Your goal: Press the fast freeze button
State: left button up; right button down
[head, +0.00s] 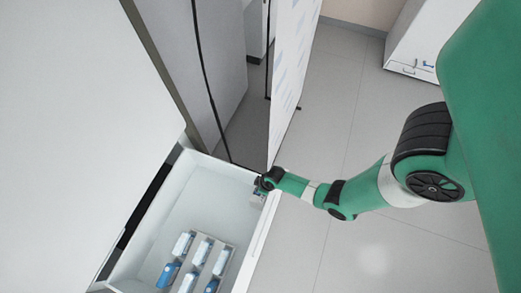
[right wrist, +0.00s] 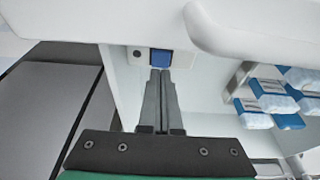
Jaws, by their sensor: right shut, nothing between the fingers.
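A blue square button (right wrist: 162,58) sits on a pale panel at the top middle of the right wrist view, beside a small dark round spot; I take it for the fast freeze button. My right gripper (right wrist: 161,72) is shut and empty, with its fingertips right at the lower edge of the blue button. I cannot tell whether they touch it. In the head view my right gripper (head: 262,186) is at the upper right corner of the open white compartment, and the button is not discernible there. My left gripper is in neither view.
The open white compartment (head: 160,215) holds a rack of several blue and white items (head: 200,252); they also show in the right wrist view (right wrist: 272,98). A large white panel (head: 85,110) stands at left. Grey tiled floor (head: 335,110) lies open at right.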

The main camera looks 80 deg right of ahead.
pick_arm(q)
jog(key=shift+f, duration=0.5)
pick_arm(e)
jog(key=shift+f, duration=0.8)
jog(key=shift+f+b, duration=0.95)
jog(key=shift+b, duration=0.1)
jog(key=shift+s+f, duration=0.2)
jog(key=shift+w+r, duration=0.1)
jog(key=shift+w, duration=0.3)
jog(key=shift+s, duration=0.4)
jog(key=shift+r+p, duration=0.45)
jog(key=r+p, duration=0.2)
jog(key=w+r+p, duration=0.1)
jog(key=r+p, duration=0.1)
jog(key=r, duration=0.1)
jog(key=shift+d+r+p, duration=0.15)
jog(key=shift+p, duration=0.15)
pick_arm(q)
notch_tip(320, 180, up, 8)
jog(key=p, duration=0.4)
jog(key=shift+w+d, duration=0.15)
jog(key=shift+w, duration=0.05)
pick_arm(e)
jog(key=v, duration=0.8)
jog(key=shift+r, duration=0.2)
